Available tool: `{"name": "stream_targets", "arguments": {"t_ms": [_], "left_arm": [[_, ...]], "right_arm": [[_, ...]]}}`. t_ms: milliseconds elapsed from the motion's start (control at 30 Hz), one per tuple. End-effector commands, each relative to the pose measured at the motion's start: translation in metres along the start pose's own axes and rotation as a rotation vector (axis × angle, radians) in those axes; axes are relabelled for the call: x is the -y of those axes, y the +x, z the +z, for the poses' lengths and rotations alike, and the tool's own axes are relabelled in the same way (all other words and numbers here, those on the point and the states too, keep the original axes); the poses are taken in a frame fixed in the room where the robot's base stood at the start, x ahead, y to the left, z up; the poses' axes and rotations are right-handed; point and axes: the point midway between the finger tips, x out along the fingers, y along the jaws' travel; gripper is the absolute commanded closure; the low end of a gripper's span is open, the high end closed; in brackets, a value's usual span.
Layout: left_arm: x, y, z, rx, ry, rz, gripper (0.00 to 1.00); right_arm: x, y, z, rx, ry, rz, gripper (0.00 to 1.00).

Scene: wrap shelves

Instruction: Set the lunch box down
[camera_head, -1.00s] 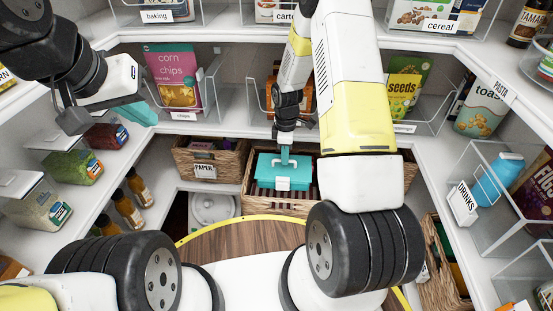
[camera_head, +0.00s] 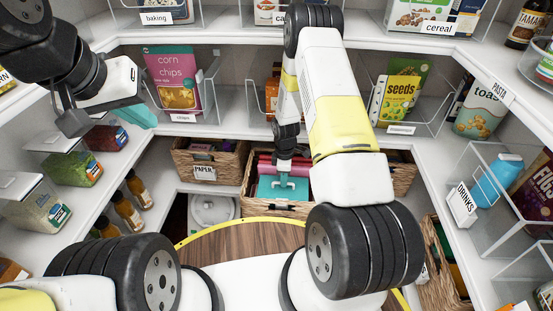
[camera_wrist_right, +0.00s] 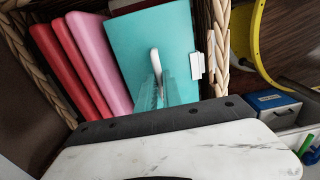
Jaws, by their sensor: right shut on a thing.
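The teal lunch box (camera_head: 266,188) is in the wicker basket (camera_head: 274,211) on the middle lower shelf. My right gripper (camera_head: 284,181) reaches down to its top and is shut on it. In the right wrist view, the right gripper's teal fingers (camera_wrist_right: 158,95) meet the white handle on the lunch box (camera_wrist_right: 150,38). The box sits beside pink and red flat items, inside the woven rim (camera_wrist_right: 219,50). Its underside is hidden, so I cannot tell whether it rests on the bottom. My left gripper (camera_head: 136,115) is at the left, away from the box; its jaw opening is unclear.
A basket labelled paper (camera_head: 204,172) stands to the left. A round wooden surface with a yellow edge (camera_head: 245,237) is in front.

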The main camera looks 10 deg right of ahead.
Motion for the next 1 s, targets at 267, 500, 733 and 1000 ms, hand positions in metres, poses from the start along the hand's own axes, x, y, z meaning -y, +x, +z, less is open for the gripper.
{"name": "stream_targets", "arguments": {"t_ms": [267,500,733,1000], "left_arm": [[0.000,0.000,0.000,0.000,0.000,0.000,1.00],[0.000,0.000,0.000,0.000,0.000,0.000,1.00],[0.000,0.000,0.000,0.000,0.000,0.000,1.00],[0.000,0.000,0.000,0.000,0.000,0.000,1.00]], "right_arm": [[0.000,0.001,0.000,0.000,0.000,0.000,0.68],[0.000,0.000,0.000,0.000,0.000,0.000,0.68],[-0.001,-0.029,-0.001,-0.002,0.001,0.003,0.68],[-0.001,-0.087,-0.001,-0.002,0.001,0.003,0.68]]}}
